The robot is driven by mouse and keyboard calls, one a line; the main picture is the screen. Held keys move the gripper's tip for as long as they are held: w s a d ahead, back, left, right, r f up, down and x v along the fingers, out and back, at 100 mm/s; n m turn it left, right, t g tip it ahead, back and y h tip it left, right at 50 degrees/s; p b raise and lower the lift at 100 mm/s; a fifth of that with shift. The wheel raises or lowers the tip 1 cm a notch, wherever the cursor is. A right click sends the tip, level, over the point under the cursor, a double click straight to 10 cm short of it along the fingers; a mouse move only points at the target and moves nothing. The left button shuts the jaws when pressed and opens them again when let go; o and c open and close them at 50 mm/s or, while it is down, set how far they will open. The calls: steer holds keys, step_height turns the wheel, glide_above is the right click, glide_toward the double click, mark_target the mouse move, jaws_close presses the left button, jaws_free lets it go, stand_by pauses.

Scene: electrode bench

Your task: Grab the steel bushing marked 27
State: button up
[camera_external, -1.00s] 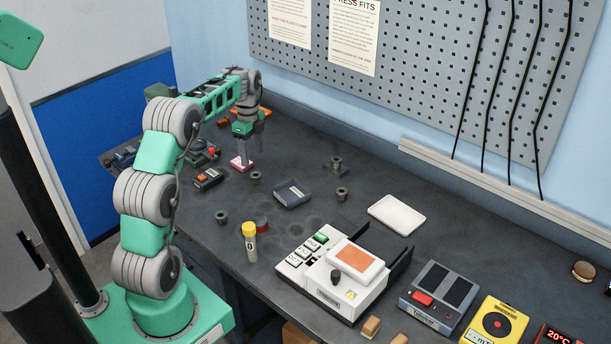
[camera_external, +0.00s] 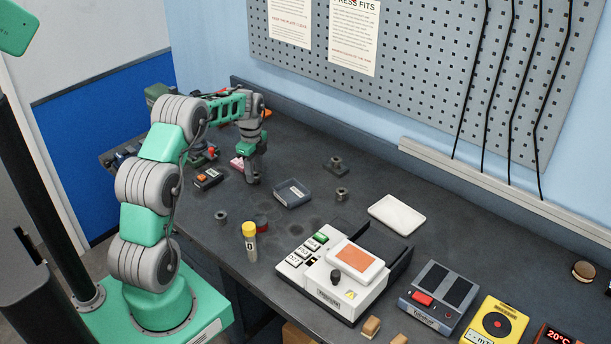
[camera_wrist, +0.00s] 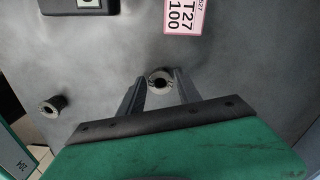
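A small steel bushing (camera_wrist: 160,80) stands upright on the dark bench between my gripper's fingertips in the wrist view. Marks on its rim are too small to read surely. My gripper (camera_wrist: 159,84) is open, with a fingertip on each side of the bushing; contact is not clear. In the external view my gripper (camera_external: 252,180) points down at bench level and hides this bushing. Another bushing (camera_wrist: 53,104) stands at the left of the wrist view; it also shows in the external view (camera_external: 221,217). A third bushing (camera_external: 341,194) stands farther right.
A pink card (camera_wrist: 184,14) reading T27 100 lies just beyond the bushing. A dark grey box (camera_external: 292,194) sits right of my gripper. A small device with an orange button (camera_external: 207,179) is to the left. A yellow-capped vial (camera_external: 250,243) stands nearer the front.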

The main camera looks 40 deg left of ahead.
jaws_close()
steer(key=shift+r, duration=0.1)
stand_by(0.3)
